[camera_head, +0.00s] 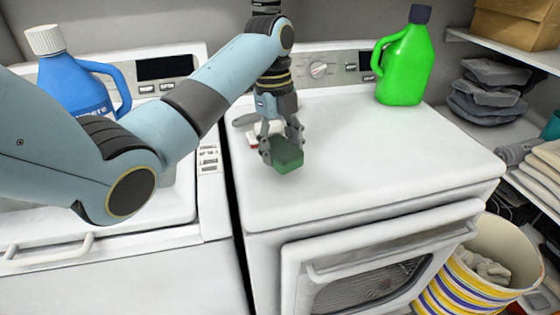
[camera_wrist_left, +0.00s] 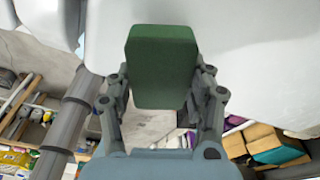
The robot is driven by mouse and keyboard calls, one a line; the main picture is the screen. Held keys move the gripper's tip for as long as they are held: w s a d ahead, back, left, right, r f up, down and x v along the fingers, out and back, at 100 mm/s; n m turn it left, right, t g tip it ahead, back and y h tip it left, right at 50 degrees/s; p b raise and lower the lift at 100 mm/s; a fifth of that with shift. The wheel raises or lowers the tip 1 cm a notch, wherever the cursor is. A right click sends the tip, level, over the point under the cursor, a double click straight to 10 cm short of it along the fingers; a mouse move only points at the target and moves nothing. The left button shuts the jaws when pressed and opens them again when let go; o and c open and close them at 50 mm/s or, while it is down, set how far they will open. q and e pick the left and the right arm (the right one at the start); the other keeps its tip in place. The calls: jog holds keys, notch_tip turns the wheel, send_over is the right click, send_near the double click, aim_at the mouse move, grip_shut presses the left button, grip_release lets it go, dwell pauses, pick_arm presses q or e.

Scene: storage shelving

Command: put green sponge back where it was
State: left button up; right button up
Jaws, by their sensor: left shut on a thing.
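The green sponge (camera_head: 287,157) is a dark green block held in my left gripper (camera_head: 280,146), above the right-hand white machine's top in the head view. In the left wrist view the sponge (camera_wrist_left: 162,66) sits between the two fingers of my left gripper (camera_wrist_left: 162,95), which is shut on it. I cannot tell whether the sponge touches the machine's top. A small white and red object with a grey part (camera_head: 252,138) lies just behind the gripper, partly hidden by it. My right gripper is not in view.
A green jug (camera_head: 404,65) stands at the back right of the machine top (camera_head: 400,150); a blue jug (camera_head: 70,82) stands on the left machine. Shelves with folded cloths (camera_head: 488,90) and a striped basket (camera_head: 470,285) are at right. The machine top's front right is clear.

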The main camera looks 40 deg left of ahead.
aim_at(275, 142)
pick_arm(q)
notch_tip(275, 142, down, 4)
jog(key=shift+r, duration=0.2)
jog(key=shift+f, duration=0.25)
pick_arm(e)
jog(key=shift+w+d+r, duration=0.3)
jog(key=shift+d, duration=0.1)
pick_arm(q)
jog(key=shift+f, duration=0.1)
jog(key=o, duration=1.1)
jog(key=r, duration=0.4)
jog(key=a+r, duration=0.1)
jog(key=r, duration=0.1)
jog(key=shift+w+r, duration=0.2)
jog(key=shift+r, duration=0.05)
jog(key=r, duration=0.1)
jog(key=r+p, duration=0.1)
jog(key=r, duration=0.1)
jog(key=r+p, duration=0.1)
jog(key=r, duration=0.1)
jog(key=shift+a, duration=0.3)
jog(key=shift+a+r+p, duration=0.1)
jog(key=shift+r+p, duration=0.3)
jog(key=shift+p, duration=0.2)
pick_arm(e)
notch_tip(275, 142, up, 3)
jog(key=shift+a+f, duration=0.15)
